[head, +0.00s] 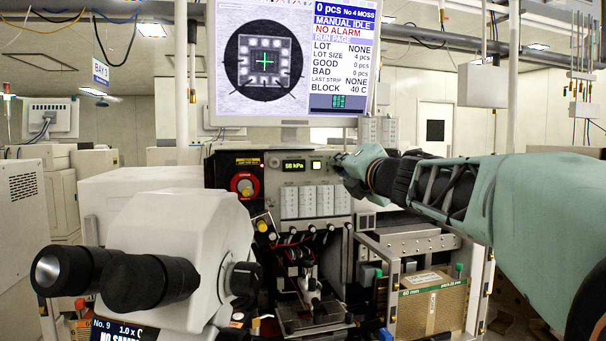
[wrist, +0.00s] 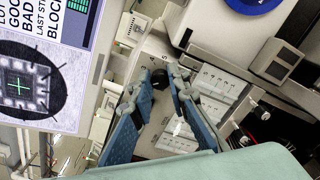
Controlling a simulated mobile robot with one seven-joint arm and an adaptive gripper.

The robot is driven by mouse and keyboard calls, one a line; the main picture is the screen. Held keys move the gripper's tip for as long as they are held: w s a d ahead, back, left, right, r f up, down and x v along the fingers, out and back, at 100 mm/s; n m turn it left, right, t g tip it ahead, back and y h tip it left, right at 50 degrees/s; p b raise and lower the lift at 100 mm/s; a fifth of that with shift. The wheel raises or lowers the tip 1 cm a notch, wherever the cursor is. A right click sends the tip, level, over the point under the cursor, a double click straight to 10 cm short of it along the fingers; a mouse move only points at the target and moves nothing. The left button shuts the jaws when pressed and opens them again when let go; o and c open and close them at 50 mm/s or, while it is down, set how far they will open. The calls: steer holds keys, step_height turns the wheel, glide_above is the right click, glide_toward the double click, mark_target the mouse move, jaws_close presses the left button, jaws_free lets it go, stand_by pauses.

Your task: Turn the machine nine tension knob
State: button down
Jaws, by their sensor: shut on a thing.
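The tension knob (wrist: 160,79) is a small black knob on the pale front panel of the machine, with printed numbers around it in the wrist view. My gripper (wrist: 161,82) has its two blue fingers on either side of the knob, shut on it. In the head view my gripper (head: 343,166) reaches from the right to the right part of the panel (head: 262,205), and the knob is hidden there.
A monitor (head: 288,62) stands above the panel and shows MANUAL IDLE. A red stop button (head: 244,185) and a 50 kPa readout (head: 293,165) are left of my gripper. The microscope head (head: 170,250) fills the left front. A cardboard box (head: 431,308) sits low right.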

steer(key=shift+n+b, duration=3.25)
steer(key=shift+n, duration=4.75)
steer(key=c, duration=1.8)
jaws_free()
steer(key=shift+c, duration=0.2)
steer(key=shift+r, duration=0.15)
step_height(320, 180, up, 10)
